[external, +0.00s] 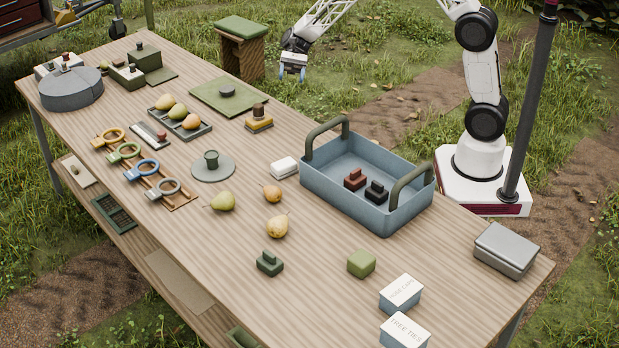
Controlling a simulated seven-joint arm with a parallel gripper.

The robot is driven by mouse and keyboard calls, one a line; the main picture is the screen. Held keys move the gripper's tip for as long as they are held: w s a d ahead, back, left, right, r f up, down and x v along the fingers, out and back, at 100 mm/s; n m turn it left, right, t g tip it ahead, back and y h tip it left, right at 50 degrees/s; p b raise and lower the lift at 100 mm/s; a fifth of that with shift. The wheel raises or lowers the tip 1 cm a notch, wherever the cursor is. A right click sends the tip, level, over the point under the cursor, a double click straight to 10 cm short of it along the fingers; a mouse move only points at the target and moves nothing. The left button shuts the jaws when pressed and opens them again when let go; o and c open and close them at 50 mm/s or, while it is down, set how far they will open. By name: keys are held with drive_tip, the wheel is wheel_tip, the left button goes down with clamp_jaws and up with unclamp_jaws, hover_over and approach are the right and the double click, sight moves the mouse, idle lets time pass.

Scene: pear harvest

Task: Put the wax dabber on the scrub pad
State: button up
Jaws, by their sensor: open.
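My gripper (291,73) has blue fingertips, is open and empty, and hangs beyond the table's far edge, apart from everything on the table. A small piece with a brown knob on a yellow block (259,122) stands near the table's middle; it looks most like the wax dabber, though I cannot be sure. A small green block (361,264) sits by itself at the near right and may be the scrub pad.
A blue handled crate (325,191) holds a red and a black block. Pears (221,201), a dark green knobbed block (269,264), a grey disc (228,168) with a cup, a pear tray (199,132) and white boxes (401,293) stand around. The near middle has bare wood.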

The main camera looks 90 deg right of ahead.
drive_tip(key=s+a+r+n+g+h, duration=0.2)
drive_tip(key=s+a+r+n+h, duration=0.2)
drive_tip(key=s+a+r, duration=0.45)
drive_tip(key=s+a+r+n+t+h, duration=0.1)
drive_tip(key=s+r+n+h, duration=0.1)
drive_tip(key=s, duration=0.9)
drive_tip(key=s+a+r+n+t+h, duration=0.1)
drive_tip(key=s+n+h, duration=0.3)
drive_tip(key=s, duration=0.7)
drive_tip(key=s+a+r+n+t+h, duration=0.1)
drive_tip(key=s+r+n+h, duration=0.2)
drive_tip(key=s+n, duration=0.3)
drive_tip(key=s+h, duration=0.1)
drive_tip(key=s, duration=0.4)
drive_tip(key=shift+a+t, duration=0.25)
drive_tip(key=shift+t, duration=0.15)
